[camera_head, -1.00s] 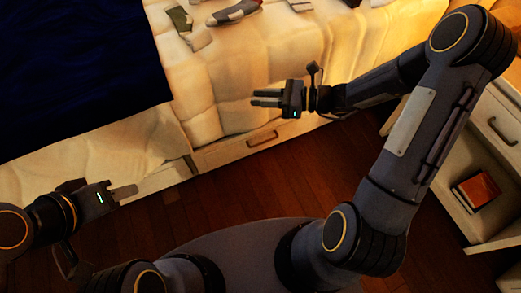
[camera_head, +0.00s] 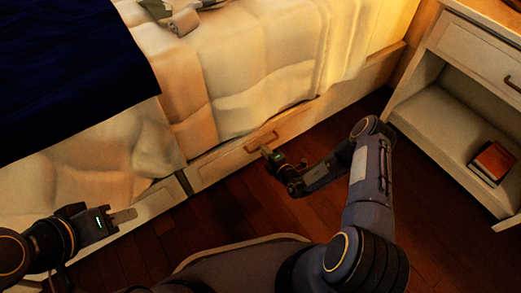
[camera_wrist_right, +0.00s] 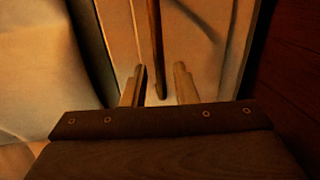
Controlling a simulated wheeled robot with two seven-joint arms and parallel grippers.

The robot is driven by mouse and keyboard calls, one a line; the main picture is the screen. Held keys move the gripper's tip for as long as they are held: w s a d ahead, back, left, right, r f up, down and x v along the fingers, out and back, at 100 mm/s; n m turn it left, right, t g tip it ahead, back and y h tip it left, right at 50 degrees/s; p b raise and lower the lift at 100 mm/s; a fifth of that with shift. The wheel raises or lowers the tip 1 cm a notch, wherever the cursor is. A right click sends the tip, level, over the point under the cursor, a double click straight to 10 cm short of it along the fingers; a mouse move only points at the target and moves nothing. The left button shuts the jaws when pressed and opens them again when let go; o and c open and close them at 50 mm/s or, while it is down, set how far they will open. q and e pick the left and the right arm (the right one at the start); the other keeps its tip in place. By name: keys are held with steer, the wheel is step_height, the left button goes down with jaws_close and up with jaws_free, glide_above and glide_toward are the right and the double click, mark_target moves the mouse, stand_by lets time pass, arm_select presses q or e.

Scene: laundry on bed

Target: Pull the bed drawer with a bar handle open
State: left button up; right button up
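The bed drawer (camera_head: 218,165) is a pale wooden front low in the bed's side, and it looks flush with the frame. Its bar handle (camera_head: 261,141) is a slim brown bar. My right gripper (camera_head: 266,152) is at the drawer front, close to the handle. In the right wrist view, its two fingers (camera_wrist_right: 160,86) are apart, with the handle (camera_wrist_right: 156,45) showing between them; contact cannot be made out. My left gripper (camera_head: 123,215) is held away from the drawer, at the lower left; its fingers appear edge-on, so their opening is unclear.
White bedding (camera_head: 245,75) hangs down to just above the drawer. A nightstand (camera_head: 440,105) with its own handled drawer and a red-brown book (camera_head: 493,162) stands at the right. The wooden floor (camera_head: 215,220) before the drawer is clear apart from my arm.

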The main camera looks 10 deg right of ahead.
steer(key=shift+b+x, duration=0.55)
steer(key=shift+x, duration=1.3)
jaws_close()
